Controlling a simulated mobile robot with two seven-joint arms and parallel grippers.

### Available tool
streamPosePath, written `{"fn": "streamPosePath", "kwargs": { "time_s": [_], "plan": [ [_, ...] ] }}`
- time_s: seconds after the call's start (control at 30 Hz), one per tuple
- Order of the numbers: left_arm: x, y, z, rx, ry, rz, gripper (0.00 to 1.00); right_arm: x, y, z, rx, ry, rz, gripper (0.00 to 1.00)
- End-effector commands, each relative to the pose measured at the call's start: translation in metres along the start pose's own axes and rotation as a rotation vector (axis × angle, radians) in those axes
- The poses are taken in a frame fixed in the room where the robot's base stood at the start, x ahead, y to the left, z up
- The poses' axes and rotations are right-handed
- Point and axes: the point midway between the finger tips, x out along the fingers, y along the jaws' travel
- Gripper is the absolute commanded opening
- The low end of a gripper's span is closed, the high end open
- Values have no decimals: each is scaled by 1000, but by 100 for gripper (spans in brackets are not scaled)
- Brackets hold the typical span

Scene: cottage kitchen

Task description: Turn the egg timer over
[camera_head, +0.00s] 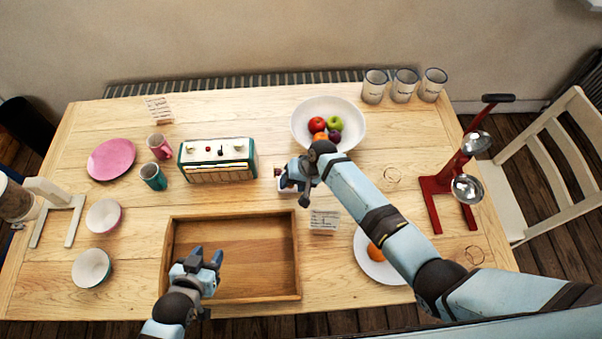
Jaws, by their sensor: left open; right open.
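My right gripper (288,181) is open over the middle of the table, just right of the retro radio. A small white and red-brown thing (279,172) shows at its fingers, mostly hidden by the gripper. It may be the egg timer, but I cannot tell for sure, nor whether the fingers touch it. No other thing in view is clearly an egg timer. My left gripper (207,256) is open and empty above the wooden tray (297,255).
A green and cream radio (218,160) stands left of the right gripper. A fruit bowl (346,107) is behind it and a small sign (324,220) in front. My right arm passes over a plate (362,254) with an orange. A red stand (432,190) is at right.

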Motion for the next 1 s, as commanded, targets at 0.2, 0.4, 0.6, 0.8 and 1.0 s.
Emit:
{"fn": "streamPosePath", "kwargs": {
  "time_s": [0.2,0.4,0.6,0.8,1.0],
  "plan": [
    [1,-1,-4,12,13,1,43,-41,1,-1,-2,5,0,51],
    [1,-3,-4,29,19,5,43,-87,1,-1,-1,4,0,51],
    [2,-4,0,38,15,8,43,-119,0,0,-1,2,0,51],
    [1,-2,3,34,12,9,43,-131,0,0,0,1,0,51],
    [0,0,4,29,9,9,43,-132,0,0,0,1,0,51]
  ]
}}
